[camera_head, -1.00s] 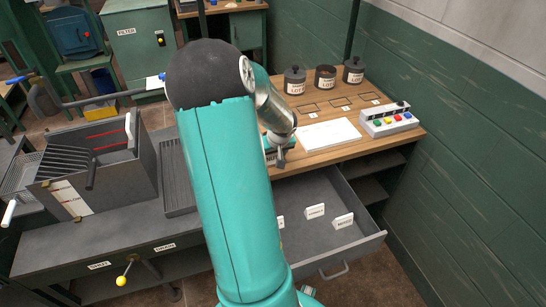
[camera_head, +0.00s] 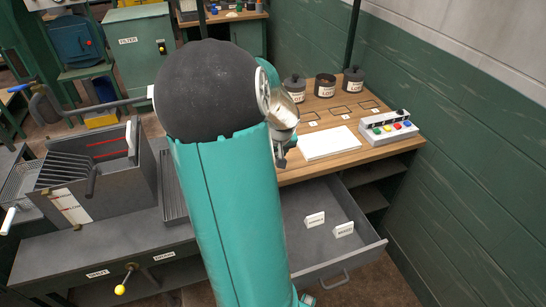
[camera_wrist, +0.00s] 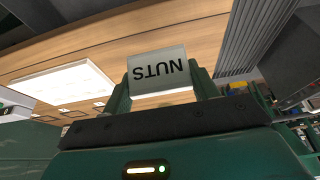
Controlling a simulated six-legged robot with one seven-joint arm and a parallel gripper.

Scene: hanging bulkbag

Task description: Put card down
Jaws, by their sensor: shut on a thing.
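A white card reading NUTS (camera_wrist: 158,72) shows upside down in the wrist view. My gripper (camera_wrist: 160,88) is shut on it, with a green finger on each side. In the head view my gripper (camera_head: 284,152) is mostly hidden behind my arm, above the left part of the wooden worktop (camera_head: 375,150); the held card cannot be made out there. Outlined card slots (camera_head: 341,112) lie on the worktop in front of three dark jars (camera_head: 325,86). In the wrist view the wood is behind the card, apart from it as far as I can tell.
A flat white board (camera_head: 330,142) lies on the worktop. A button box (camera_head: 388,126) stands at its right end. An open grey drawer (camera_head: 325,255) below holds two visible standing cards (camera_head: 315,219). A grey bin (camera_head: 95,180) stands at left. A green wall (camera_head: 470,130) bounds the right.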

